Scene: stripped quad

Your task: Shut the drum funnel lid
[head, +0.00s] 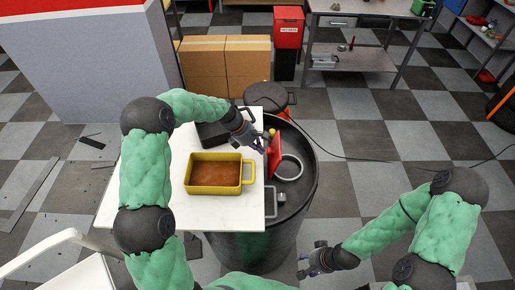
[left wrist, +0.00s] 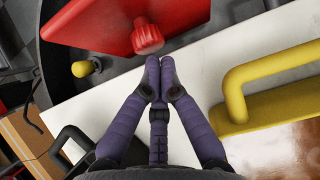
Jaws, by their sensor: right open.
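The dark drum (head: 300,205) stands at the right edge of the white table. Its red funnel lid (head: 275,152) stands raised, edge-on in the head view, beside a grey ring (head: 290,168) in the drum top. In the left wrist view the lid (left wrist: 125,15) fills the top, with a round red knob (left wrist: 147,38) facing my fingers. My left gripper (head: 264,147) has its fingertips together, with nothing seen between them; in the left wrist view the fingertips (left wrist: 160,68) are just below the knob. Whether they touch it is unclear. My right gripper (head: 310,263) is open and empty, low beside the drum.
A yellow pan (head: 215,188) with brown contents sits on the white table (head: 220,215), its handle toward the drum. A small yellow knob (left wrist: 86,68) is on the drum top. Cardboard boxes (head: 227,62) and a red bin (head: 288,27) stand behind. Checkered floor is open to the right.

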